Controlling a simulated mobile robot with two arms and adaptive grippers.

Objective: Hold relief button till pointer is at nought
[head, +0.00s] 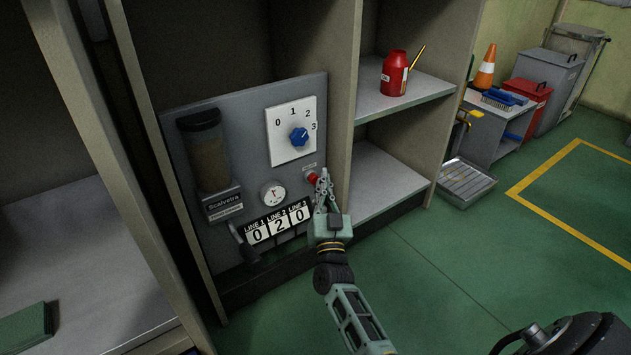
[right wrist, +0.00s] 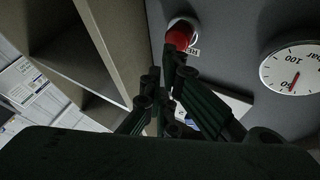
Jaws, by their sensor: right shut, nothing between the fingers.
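The red relief button (head: 312,177) sits on the grey panel (head: 239,98), below the selector dial. My right gripper (head: 322,180) is shut and empty, its fingertips at the button. In the right wrist view the fingertips (right wrist: 176,56) overlap the red button (right wrist: 181,36); I cannot tell whether they press it. The round white gauge (head: 272,193) is left of the button, with a red pointer. In the right wrist view the gauge (right wrist: 292,68) is cut by the edge; its pointer's exact reading is unclear. My left gripper is not in view.
The panel also carries a blue knob (head: 299,137) on a 0–3 plate, a brown-filled canister (head: 206,150) and line counters (head: 277,223) reading 0, 2, 0. A shelf divider (head: 342,90) stands close right of the panel. Green floor is open at right.

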